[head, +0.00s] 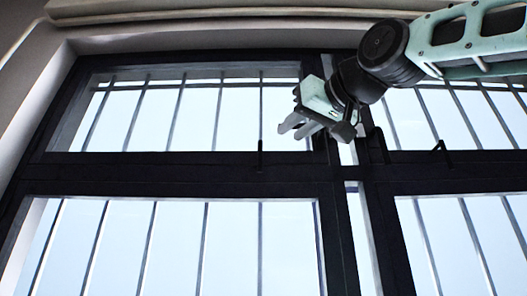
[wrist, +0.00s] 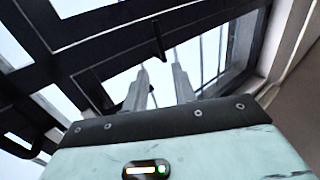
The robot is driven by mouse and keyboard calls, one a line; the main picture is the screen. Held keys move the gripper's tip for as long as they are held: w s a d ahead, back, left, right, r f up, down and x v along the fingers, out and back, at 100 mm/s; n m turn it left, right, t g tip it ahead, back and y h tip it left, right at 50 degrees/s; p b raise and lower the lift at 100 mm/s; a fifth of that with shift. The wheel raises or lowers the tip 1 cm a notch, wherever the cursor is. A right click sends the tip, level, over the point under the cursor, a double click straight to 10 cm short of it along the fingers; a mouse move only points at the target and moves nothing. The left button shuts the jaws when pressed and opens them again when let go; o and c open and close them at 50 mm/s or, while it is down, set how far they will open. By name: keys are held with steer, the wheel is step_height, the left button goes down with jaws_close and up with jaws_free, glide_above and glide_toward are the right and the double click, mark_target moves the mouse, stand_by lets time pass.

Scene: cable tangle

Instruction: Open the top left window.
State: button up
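The top left window (head: 172,158) has a dark frame and fills the upper left of the head view. It looks shut. Its dark handle (head: 260,156) stands up from the lower frame bar, right of the middle. My gripper (head: 290,131) is up and to the right of this handle, in front of the pane, its fingers pointing left and down. The fingers are apart with nothing between them. In the wrist view a dark handle (wrist: 158,40) shows just beyond the fingertips (wrist: 160,67), apart from them in the picture.
Lower panes (head: 170,245) lie under the dark crossbar. The top right window has its own handle (head: 440,147), and another dark fitting (head: 378,145) is near the centre post. Vertical bars stand behind the glass. A pale wall (head: 40,85) borders the left.

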mark_target(261, 154)
steer(key=p+x, duration=0.5)
steer(key=x, duration=0.6)
steer(key=shift+w+a+r, duration=0.15)
steer(key=shift+w, duration=0.05)
steer(key=shift+w+a+p, duration=0.35)
steer(key=shift+w+p, duration=0.1)
steer(key=shift+w, duration=0.15)
jaws_close()
